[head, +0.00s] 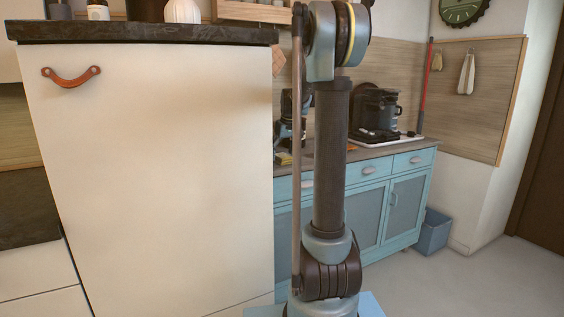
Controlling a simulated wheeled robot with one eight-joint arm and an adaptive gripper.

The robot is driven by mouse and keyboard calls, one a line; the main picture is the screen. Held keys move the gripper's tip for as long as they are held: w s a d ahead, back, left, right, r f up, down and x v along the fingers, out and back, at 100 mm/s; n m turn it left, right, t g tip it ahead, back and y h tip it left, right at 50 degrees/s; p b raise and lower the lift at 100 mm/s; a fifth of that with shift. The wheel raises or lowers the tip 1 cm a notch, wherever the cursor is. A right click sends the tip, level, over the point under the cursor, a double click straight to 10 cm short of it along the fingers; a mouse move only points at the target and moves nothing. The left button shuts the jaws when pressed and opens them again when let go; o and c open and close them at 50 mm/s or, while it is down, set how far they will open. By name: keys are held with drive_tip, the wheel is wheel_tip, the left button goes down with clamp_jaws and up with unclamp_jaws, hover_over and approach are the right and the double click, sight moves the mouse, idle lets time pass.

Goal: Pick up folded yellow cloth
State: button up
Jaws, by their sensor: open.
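A small yellowish thing, likely the folded yellow cloth (283,158), lies on the counter beside the tall white cabinet's edge. It is small in the head view and partly cut off by the cabinet and my arm. My gripper (285,148) seems to be the dark shape just above it, pointing down, partly hidden behind my arm's links. It is open. I cannot tell whether its fingers touch the cloth.
A tall white cabinet (150,180) with a leather pull (71,77) fills the left. Blue cabinets (390,215) carry the counter, where a dark appliance (376,110) stands on the right. A blue bin (433,232) stands on the floor, which is clear at the right.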

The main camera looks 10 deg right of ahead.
drive_tip(key=shift+f, duration=0.2)
idle(0.6)
drive_tip(key=c, duration=1.1)
